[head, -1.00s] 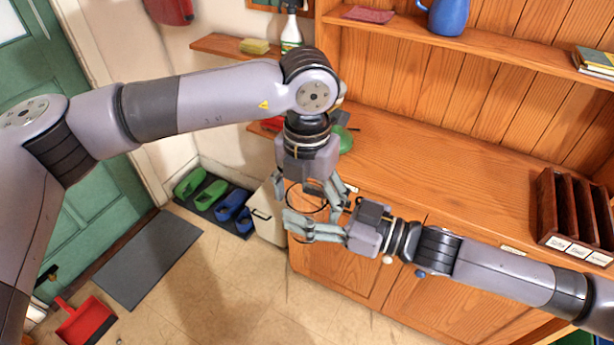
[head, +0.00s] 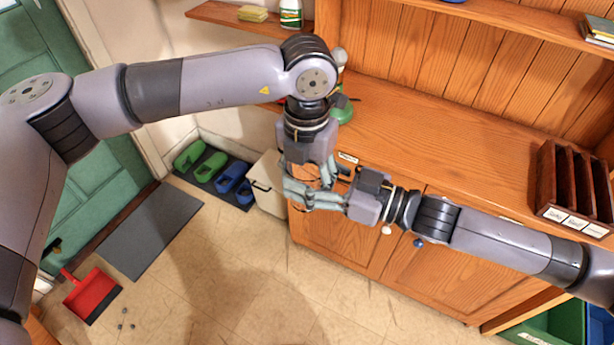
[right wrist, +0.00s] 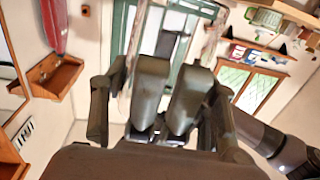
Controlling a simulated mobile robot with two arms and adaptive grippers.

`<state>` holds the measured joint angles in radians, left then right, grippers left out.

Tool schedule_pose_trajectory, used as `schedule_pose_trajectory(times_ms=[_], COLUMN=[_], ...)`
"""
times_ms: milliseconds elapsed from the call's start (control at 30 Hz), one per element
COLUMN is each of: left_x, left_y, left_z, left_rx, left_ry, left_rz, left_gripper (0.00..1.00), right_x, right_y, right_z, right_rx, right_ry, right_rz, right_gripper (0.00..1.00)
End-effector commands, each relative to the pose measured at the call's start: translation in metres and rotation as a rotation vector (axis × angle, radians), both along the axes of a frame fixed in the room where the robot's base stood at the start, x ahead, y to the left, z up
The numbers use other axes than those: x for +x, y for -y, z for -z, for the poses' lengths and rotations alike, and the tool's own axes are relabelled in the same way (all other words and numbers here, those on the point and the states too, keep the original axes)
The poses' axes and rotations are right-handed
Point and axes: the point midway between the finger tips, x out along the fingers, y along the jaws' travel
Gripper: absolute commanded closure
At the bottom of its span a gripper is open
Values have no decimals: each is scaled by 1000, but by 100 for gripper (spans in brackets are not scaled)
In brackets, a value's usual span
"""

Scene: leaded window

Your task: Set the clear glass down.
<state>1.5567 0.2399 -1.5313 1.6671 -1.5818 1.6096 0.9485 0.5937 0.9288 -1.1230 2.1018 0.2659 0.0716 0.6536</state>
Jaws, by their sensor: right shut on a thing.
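My right gripper (head: 303,196) comes in from the right and points left, in front of the wooden cabinet. It is shut on what looks like the clear glass (head: 308,176), of which only faint thin curved lines show between the fingers. My left gripper (head: 309,180) points down from above at the same spot, and its fingers overlap the right ones, so its opening is unclear. In the right wrist view the dark fingers of my right gripper (right wrist: 165,125) stand close together, and the glass cannot be made out there.
The wooden counter (head: 440,150) behind the grippers has a broad bare stretch. A dark letter rack (head: 565,185) stands at its right end and a green object (head: 342,108) at its left. A white bin (head: 268,183) and a shoe tray (head: 205,178) are on the floor.

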Motion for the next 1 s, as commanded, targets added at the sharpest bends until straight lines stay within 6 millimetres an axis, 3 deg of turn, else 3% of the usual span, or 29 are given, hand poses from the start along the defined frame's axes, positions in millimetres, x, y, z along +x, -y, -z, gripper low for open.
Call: schedule_pose_trajectory(times_ms=[467, 500, 833, 1000], left_x=[-1, -1, 0, 0], left_y=[1, 1, 1, 1], left_z=[0, -1, -1, -1], left_rx=[-3, -4, -2, -2], left_ry=[-1, -1, 0, 0], left_rz=[2, 3, 1, 1], left_gripper=[81, 82, 82, 82], right_x=[0, 0, 0, 0], right_y=[0, 0, 0, 0], right_z=[-1, -1, -1, 0], right_rx=[2, 2, 1, 1], right_ry=[1, 1, 0, 0], right_rz=[-1, -1, -1, 0], right_gripper=[80, 45, 23, 22])
